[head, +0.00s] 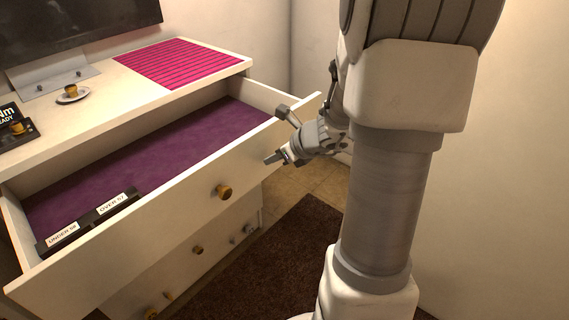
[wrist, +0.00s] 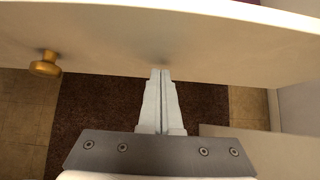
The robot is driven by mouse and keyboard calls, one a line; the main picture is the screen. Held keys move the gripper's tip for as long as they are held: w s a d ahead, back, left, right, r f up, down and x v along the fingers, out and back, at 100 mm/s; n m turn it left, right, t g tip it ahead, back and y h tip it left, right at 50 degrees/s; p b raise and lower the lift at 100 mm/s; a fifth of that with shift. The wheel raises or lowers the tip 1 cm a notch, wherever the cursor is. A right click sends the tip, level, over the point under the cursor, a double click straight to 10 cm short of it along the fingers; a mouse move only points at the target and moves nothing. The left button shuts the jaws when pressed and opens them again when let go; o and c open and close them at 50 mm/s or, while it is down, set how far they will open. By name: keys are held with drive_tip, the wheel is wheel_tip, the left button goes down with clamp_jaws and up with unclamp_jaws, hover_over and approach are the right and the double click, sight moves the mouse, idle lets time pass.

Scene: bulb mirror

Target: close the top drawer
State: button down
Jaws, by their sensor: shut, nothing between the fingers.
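The top drawer (head: 160,225) of the white dresser stands pulled out, with a purple lining (head: 170,160) and a brass knob (head: 223,191) on its front. My gripper (head: 268,159) is shut and empty, near the right part of the drawer front. In the wrist view my gripper (wrist: 160,72) points at the drawer front (wrist: 200,40), its fingertips close to the panel. I cannot tell whether they touch it. The brass knob (wrist: 45,64) is left of the fingers there.
Labelled dark trays (head: 90,220) lie inside the drawer. Lower drawers have knobs (head: 197,250). A brown rug (head: 285,255) covers the floor.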

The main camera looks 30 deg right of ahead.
drive_tip(key=shift+w+a, duration=0.1)
drive_tip(key=shift+w, duration=0.25)
